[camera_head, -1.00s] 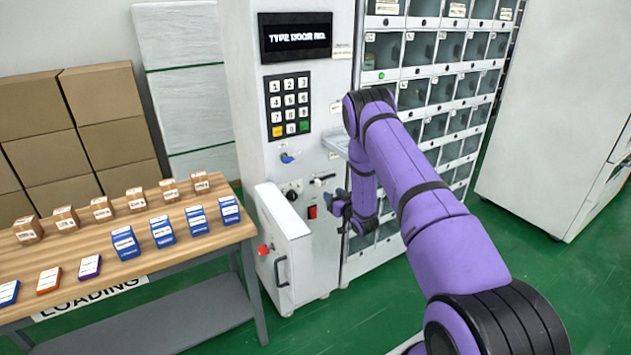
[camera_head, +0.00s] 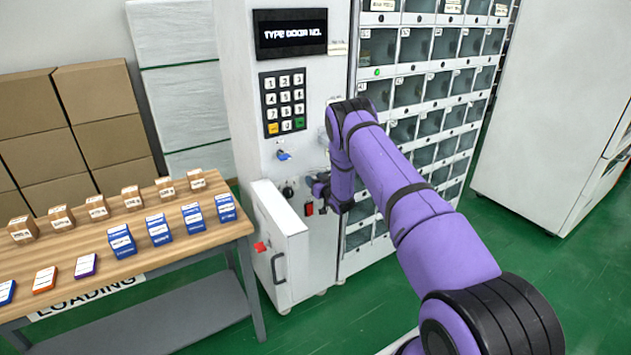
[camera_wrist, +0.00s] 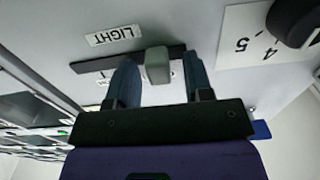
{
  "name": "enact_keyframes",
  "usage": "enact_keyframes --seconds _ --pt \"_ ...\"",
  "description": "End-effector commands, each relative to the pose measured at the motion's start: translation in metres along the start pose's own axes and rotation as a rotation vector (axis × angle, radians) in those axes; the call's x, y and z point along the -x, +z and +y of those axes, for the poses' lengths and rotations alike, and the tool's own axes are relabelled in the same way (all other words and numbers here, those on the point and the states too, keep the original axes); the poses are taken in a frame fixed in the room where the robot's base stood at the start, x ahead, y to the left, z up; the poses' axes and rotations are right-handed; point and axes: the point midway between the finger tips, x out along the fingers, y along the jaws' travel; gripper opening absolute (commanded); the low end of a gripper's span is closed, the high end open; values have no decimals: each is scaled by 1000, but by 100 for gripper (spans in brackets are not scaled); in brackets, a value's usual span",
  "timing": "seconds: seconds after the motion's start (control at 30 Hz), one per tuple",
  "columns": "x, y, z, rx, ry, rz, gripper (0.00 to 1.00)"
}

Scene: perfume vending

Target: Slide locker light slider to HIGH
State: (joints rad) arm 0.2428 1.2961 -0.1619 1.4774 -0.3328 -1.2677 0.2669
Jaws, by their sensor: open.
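The light slider shows in the wrist view as a pale grey-green knob (camera_wrist: 157,66) on a dark track (camera_wrist: 92,65). The picture is upside down there, with a LIGHT label (camera_wrist: 115,35) by the track. The knob sits near the track's right end in that view. My gripper (camera_wrist: 161,60) is open, with one finger on each side of the knob. In the head view my gripper (camera_head: 318,188) is at the machine's front panel and hides the slider. A HIGH mark is not readable.
On the panel are a keypad (camera_head: 284,104), a screen (camera_head: 290,34), a blue key-like part (camera_head: 284,155) and a red switch (camera_head: 309,208). A dial (camera_wrist: 297,20) is near in the wrist view. A white door (camera_head: 281,232) juts out below. Glass lockers (camera_head: 408,92) stand right.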

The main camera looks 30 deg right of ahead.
Motion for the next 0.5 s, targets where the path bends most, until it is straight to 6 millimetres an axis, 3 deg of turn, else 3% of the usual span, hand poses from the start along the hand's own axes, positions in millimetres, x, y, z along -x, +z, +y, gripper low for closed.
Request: enact_keyframes --seconds 0.07,0.27,0.5 --pt "0 0 0 0 0 0 47" --pt "0 0 0 0 0 0 1" --pt "1 0 10 1 2 0 0"
